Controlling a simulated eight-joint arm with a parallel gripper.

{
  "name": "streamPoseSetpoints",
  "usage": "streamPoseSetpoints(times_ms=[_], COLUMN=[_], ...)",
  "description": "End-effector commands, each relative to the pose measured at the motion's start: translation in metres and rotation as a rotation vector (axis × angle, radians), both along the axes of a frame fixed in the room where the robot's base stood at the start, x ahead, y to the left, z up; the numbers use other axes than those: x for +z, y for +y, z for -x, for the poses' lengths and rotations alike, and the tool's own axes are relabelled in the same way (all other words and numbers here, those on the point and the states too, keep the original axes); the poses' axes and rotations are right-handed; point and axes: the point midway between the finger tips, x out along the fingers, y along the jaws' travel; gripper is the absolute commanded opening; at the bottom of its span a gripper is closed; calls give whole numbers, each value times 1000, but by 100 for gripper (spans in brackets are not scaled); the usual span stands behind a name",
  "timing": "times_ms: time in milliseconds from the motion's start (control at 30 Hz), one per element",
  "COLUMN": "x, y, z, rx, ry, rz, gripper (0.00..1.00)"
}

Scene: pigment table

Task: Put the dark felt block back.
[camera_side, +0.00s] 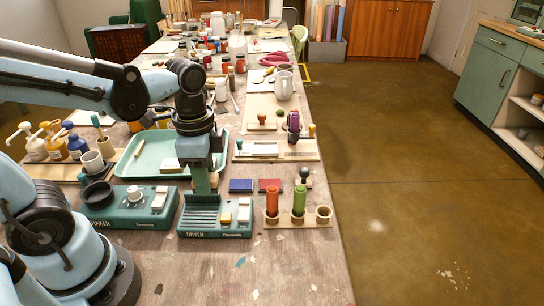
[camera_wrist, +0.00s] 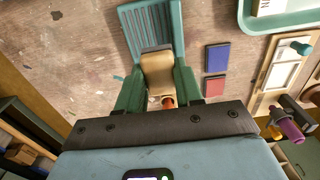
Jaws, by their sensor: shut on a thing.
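My gripper (camera_wrist: 158,88) has its green fingers shut on a tan block with a dark grey strip at its far end (camera_wrist: 157,48); this looks like the dark felt block. A small orange part shows behind it between the fingers. In the side view my gripper (camera_side: 201,186) points down over the ribbed rack of the green dryer (camera_side: 210,233), and the held block is mostly hidden there. The dryer rack also shows beyond the block in the wrist view (camera_wrist: 150,25). I cannot tell whether the block touches the rack.
A blue pad (camera_side: 241,185) and a red pad (camera_side: 270,185) lie right of my gripper. A wooden stand (camera_side: 298,222) holds red and green cylinders. The shaker (camera_side: 133,205) is left. A pale green tray (camera_side: 150,150) and a wooden board (camera_side: 303,151) lie behind. The front table is mostly clear.

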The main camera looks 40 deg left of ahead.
Motion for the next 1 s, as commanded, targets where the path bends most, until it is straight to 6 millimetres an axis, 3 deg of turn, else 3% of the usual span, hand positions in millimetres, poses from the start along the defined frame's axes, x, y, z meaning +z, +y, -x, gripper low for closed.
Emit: streamPoseSetpoints(times_ms=[200, 433, 667, 1000], x=[-27, -46, -54, -87], y=[44, 75, 84, 84], z=[-13, -22, -24, -25], rx=[6, 0, -4, -5], ry=[0, 0, 0, 0], rz=[0, 0, 0, 0], gripper=[7, 7, 7, 7])
